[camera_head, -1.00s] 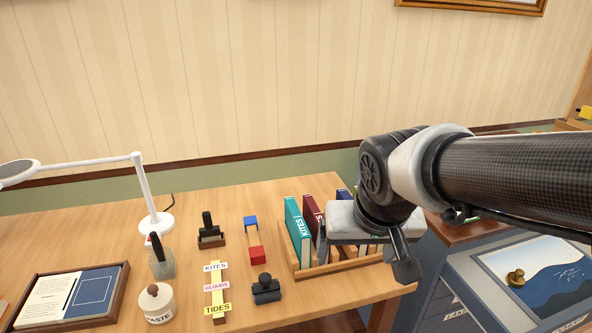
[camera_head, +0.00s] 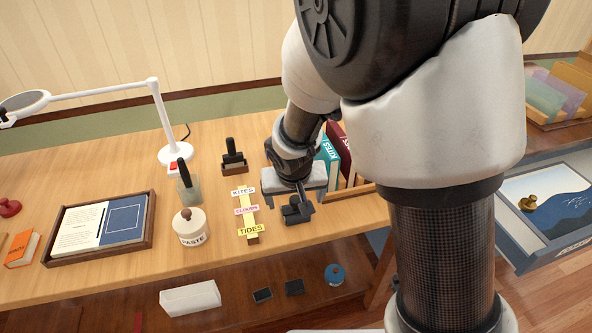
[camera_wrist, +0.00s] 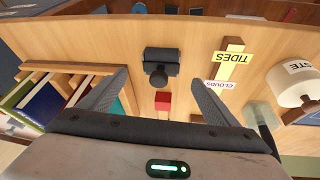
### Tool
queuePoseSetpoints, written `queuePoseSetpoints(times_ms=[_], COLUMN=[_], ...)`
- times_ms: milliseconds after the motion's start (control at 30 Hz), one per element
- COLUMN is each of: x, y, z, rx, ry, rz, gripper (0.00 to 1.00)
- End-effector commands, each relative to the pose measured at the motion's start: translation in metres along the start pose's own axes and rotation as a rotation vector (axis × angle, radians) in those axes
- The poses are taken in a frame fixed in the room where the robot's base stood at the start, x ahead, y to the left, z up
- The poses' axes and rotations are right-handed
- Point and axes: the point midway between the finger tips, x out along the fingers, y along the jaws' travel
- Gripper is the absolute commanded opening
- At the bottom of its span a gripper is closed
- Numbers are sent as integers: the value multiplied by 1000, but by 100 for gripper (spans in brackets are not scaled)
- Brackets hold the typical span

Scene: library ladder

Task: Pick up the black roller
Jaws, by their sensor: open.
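The black roller (camera_head: 297,211), a small dark body with a round knob, lies on the wooden desk near its front edge. In the wrist view the black roller (camera_wrist: 161,60) shows whole, ahead of and roughly centred between the fingertips. My gripper (camera_head: 294,196) is above the desk, beside and partly over the roller in the head view, pointing down. In the wrist view my gripper (camera_wrist: 160,78) has its two fingers spread wide with nothing held between them. The exact height gap to the roller cannot be told.
A label strip (camera_head: 246,212) lies just left of the roller. A book rack (camera_head: 362,189) stands close on the right. A red block (camera_wrist: 162,101) shows between the fingers. A paste jar (camera_head: 191,228) and a black-handled stamp (camera_head: 234,160) stand further left.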

Motion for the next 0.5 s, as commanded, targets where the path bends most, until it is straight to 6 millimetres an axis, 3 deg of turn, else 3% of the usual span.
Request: queuePoseSetpoints(times_ms=[267,500], x=[22,58], y=[0,-3], z=[0,-4], rx=[0,2], ry=[-2,-2], rz=[0,2], gripper=[83,83])
